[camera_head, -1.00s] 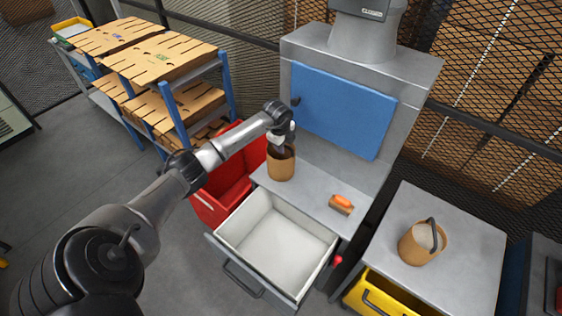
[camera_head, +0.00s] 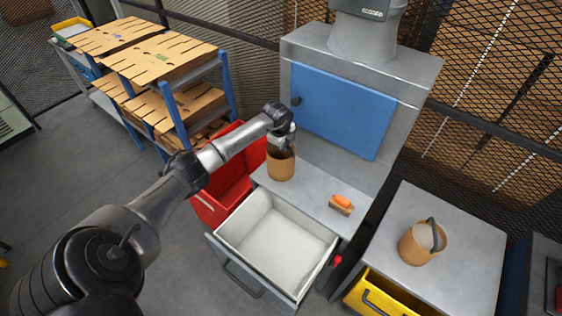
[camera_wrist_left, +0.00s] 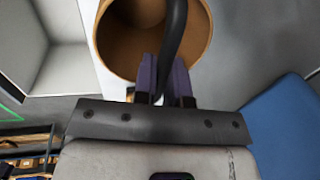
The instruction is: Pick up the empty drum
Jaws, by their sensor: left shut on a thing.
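The empty drum (camera_head: 281,167) is a brown, round, open-topped container. It stands upright at the left end of the grey worktop in the head view. The wrist view looks into its bare brown inside (camera_wrist_left: 125,45) and shows its dark curved handle (camera_wrist_left: 173,30) above the opening. My left gripper (camera_head: 282,147) is over the drum's rim. In the wrist view its purple fingers (camera_wrist_left: 165,85) are shut on the handle. My right gripper is not in view.
An open pale drawer (camera_head: 275,245) juts out below, beside a red bin (camera_head: 228,185). A second, filled drum (camera_head: 420,245) stands on the right-hand cabinet, above a yellow drawer (camera_head: 385,297).

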